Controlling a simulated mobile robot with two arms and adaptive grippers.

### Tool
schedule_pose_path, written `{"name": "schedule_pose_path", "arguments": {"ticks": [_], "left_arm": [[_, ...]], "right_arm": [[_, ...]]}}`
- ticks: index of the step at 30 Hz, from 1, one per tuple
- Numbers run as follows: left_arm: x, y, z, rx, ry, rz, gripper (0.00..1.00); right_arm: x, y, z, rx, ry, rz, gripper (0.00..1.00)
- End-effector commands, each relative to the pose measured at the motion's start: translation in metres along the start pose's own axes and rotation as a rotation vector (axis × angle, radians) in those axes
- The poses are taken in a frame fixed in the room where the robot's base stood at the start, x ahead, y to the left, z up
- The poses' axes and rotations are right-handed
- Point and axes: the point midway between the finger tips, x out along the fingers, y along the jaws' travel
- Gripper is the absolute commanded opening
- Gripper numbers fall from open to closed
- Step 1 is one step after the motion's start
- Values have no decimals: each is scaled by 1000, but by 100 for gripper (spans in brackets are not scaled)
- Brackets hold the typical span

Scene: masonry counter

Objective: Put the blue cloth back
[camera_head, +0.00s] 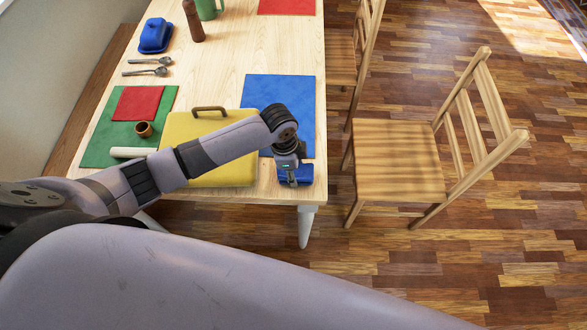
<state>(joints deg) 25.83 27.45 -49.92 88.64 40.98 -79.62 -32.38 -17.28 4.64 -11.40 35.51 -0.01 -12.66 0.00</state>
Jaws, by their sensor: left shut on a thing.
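The blue cloth (307,177) is a small, dark blue folded piece at the near right corner of the table. My left gripper (291,179) reaches over it from above and is shut on it. The gripper covers part of the cloth, and I cannot tell whether the cloth still touches the tabletop. A larger blue mat (286,88) lies flat just beyond it, partly behind my left wrist. My right gripper is not in view.
A yellow board or case (228,172) with a brown handle (209,110) lies under my left forearm. Left of it is a green mat (98,140) with a red cloth (138,103), brown cup (144,130) and white roll (132,152). A wooden chair (395,160) stands right of the table.

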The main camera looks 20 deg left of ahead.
Motion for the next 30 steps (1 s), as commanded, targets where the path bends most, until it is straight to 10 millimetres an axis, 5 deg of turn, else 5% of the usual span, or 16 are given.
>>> {"name": "schedule_pose_path", "arguments": {"ticks": [5, 6, 14, 23, 30], "left_arm": [[4, 0, 0, 0, 0, 1, 14], [2, 0, 0, 0, 0, 0, 47], [2, 0, 0, 0, 0, 0, 64], [1, 0, 0, 0, 0, 0, 64], [-27, -1, 0, 1, 2, -3, 64]], "right_arm": [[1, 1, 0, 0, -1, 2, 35], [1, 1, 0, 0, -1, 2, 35], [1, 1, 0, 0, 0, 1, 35], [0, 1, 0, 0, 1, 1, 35], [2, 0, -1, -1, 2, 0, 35]]}}
